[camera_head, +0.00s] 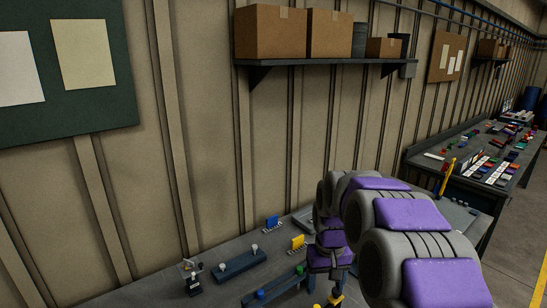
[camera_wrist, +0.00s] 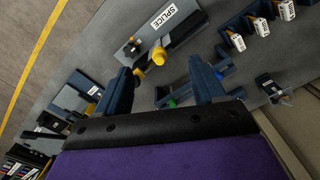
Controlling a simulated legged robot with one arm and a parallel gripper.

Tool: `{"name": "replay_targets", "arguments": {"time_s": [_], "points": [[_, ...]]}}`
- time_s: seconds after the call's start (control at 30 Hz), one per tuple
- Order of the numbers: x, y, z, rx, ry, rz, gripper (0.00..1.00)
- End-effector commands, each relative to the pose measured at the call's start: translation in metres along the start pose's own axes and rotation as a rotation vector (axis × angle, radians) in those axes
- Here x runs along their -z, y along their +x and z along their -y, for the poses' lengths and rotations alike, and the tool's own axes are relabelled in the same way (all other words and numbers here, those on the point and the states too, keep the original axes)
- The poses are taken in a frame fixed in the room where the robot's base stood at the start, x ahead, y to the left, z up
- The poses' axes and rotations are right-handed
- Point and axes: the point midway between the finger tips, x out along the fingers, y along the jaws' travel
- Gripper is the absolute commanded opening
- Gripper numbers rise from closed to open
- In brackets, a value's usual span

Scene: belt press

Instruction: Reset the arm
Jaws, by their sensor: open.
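My gripper (camera_wrist: 160,68) is open, its two dark fingers apart with nothing held between them. Beyond the fingertips in the wrist view lies a grey fixture labelled SPLICE (camera_wrist: 165,18). A yellow knob (camera_wrist: 158,56) shows between the fingertips; I cannot tell its exact distance from them. My purple and grey arm is bent over the grey workbench (camera_head: 150,293) in the head view, where it hides part of the bench and the gripper cannot be made out.
A wall shelf (camera_head: 325,62) holds cardboard boxes. A second, cluttered bench (camera_head: 408,165) stands at right; floor beside it looks clear.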

Motion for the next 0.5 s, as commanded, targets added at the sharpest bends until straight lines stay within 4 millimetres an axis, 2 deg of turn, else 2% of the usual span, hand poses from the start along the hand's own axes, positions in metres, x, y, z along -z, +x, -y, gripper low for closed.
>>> {"name": "replay_targets", "arguments": {"time_s": [0.03,0.2,0.5], "points": [[-0.019,-0.006,0.003,0.001,0.001,0.003,0.69],[-0.078,-0.014,0.011,0.004,0.008,0.027,0.69],[-0.188,-0.013,0.021,0.001,0.033,0.070,0.69]]}}
